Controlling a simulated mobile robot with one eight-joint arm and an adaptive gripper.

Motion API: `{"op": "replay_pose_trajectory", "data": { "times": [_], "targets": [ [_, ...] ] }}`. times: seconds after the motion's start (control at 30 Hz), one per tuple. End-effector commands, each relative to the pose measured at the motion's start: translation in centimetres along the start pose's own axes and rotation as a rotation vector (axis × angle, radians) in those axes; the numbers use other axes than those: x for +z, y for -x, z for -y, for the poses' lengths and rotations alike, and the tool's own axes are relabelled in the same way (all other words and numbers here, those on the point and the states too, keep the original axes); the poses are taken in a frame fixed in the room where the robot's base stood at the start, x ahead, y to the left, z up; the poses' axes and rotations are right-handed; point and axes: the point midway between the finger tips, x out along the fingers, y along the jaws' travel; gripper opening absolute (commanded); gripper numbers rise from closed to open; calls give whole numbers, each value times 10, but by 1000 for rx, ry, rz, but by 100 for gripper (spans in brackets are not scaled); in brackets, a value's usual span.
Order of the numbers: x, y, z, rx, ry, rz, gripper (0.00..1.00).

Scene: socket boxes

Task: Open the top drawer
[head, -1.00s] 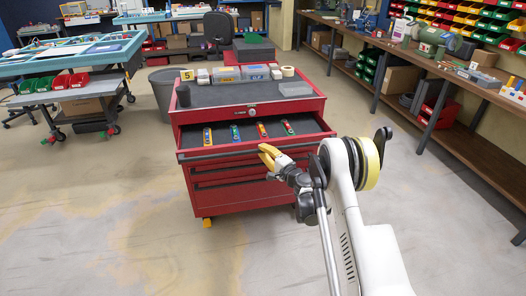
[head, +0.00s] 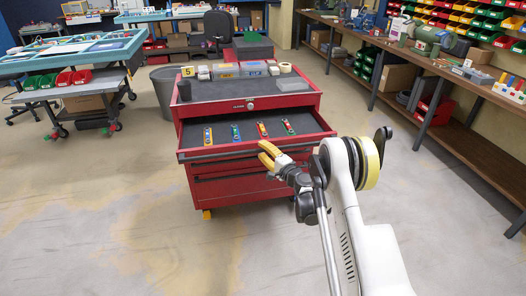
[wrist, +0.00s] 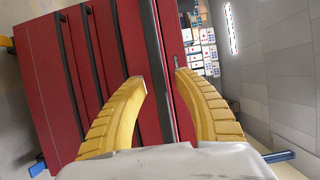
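The red tool cabinet (head: 240,190) stands in the middle of the head view. Its top drawer (head: 235,152) is pulled well out, and several coloured tools (head: 235,132) lie on its dark liner. No clear contact shows between the fingertips and the edge. The lower drawers (wrist: 80,70) are shut.
A long workbench (head: 440,70) runs along the right, and a blue-framed table (head: 75,52) stands at the left.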

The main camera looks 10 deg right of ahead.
Motion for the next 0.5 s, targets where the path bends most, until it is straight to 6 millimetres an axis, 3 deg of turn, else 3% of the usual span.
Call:
{"op": "replay_pose_trajectory", "data": {
  "times": [0.23, 0.5],
  "targets": [
    [-1, 7, 0, 0, 0, -2, 37],
    [-1, 53, 0, 0, 0, -2, 37]
  ]
}}
